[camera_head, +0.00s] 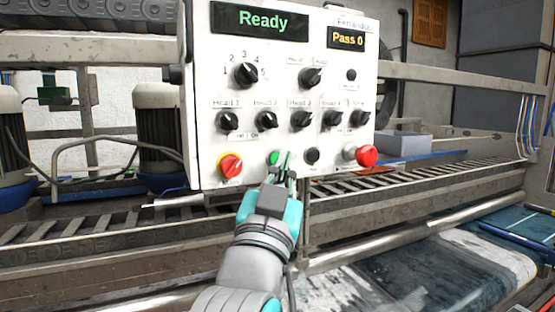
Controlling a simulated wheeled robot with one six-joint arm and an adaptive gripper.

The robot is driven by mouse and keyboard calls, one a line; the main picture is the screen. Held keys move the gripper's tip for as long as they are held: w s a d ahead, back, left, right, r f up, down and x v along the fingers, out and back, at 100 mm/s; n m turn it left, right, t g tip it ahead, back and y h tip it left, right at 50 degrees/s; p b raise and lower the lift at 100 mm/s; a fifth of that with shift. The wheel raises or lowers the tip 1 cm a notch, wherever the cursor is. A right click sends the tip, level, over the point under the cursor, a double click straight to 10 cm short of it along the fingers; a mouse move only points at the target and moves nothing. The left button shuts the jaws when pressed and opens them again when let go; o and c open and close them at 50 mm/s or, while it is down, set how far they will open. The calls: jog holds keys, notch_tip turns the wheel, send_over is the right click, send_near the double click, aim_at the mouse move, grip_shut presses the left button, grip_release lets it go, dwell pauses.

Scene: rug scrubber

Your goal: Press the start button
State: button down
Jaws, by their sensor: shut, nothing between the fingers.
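A white control panel (200,90) stands upright in the middle of the view. Its display (259,20) reads "Ready" in green, and a smaller display (346,38) reads "Pass 0". A green button (274,158) sits in the bottom row, right of a red and yellow rotary switch (230,166) and left of a black button (311,156). My gripper (284,166) is shut and empty, its tips in front of the panel at the green button's right edge. The fingers hide part of the button. I cannot tell whether they touch it.
A red mushroom button (366,156) projects at the panel's lower right. Several black knobs (246,75) fill the panel above. A metal roller conveyor (90,222) runs behind and below, with a wet rug (400,265) at lower right. Motors (158,125) stand at left.

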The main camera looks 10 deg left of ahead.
jog(key=shift+w+a, duration=0.1)
jog(key=shift+w, duration=0.05)
dwell(0.7)
jog(key=shift+w+a, duration=0.1)
jog(key=shift+w, duration=0.1)
